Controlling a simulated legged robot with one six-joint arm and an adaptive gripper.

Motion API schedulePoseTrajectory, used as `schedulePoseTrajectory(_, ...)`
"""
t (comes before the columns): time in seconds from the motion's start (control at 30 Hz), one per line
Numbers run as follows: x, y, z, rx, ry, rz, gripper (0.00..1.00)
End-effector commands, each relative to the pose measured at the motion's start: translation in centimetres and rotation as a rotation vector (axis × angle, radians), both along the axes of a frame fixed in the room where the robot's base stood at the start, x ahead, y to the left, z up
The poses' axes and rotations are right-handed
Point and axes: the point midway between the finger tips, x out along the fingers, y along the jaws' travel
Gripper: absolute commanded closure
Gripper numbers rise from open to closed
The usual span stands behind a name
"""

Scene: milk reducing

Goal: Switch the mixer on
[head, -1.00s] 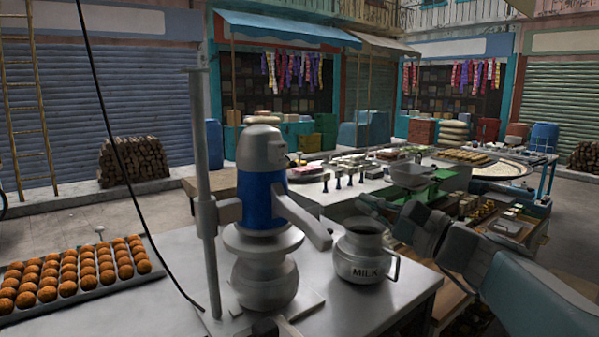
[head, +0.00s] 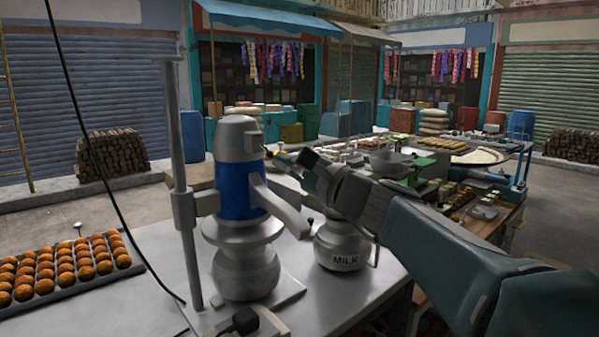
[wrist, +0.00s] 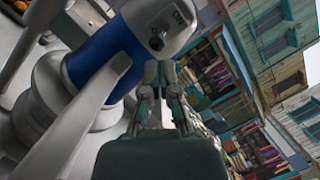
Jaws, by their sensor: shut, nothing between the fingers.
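The mixer (head: 238,190) stands upright on the metal table, with a grey head, a blue band and a round grey lower body. It also shows in the wrist view (wrist: 98,62), tilted by the camera angle. There, a small dark knob (wrist: 157,42) and a dark label with pale letters (wrist: 181,17) sit on its grey head. My gripper (head: 272,151) is shut and empty, with its tips just right of the mixer's head. In the wrist view my gripper (wrist: 160,64) points at the knob from close by; I cannot tell whether it touches.
A metal milk jug (head: 343,246) stands right of the mixer, partly hidden behind my arm. A tray of orange sweets (head: 68,268) lies at left. A metal post (head: 183,220) and a hanging black cable (head: 88,140) are near the mixer's left side.

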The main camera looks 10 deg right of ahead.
Motion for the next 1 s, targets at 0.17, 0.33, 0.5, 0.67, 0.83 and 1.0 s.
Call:
schedulePoseTrajectory(0.17,-0.31,0.34,0.35,-0.001,-0.001,0.0,1.0)
schedulePoseTrajectory(0.33,-0.3,0.31,0.34,0.0,-0.001,-0.001,1.0)
schedulePoseTrajectory(0.5,-0.31,0.29,0.38,-0.004,0.004,0.0,1.0)
schedulePoseTrajectory(0.67,-0.36,0.23,0.57,-0.018,0.025,-0.001,1.0)
schedulePoseTrajectory(0.83,-0.4,0.22,0.59,-0.031,0.045,-0.001,1.0)
schedulePoseTrajectory(1.0,-0.45,0.2,0.7,-0.044,0.061,0.0,1.0)
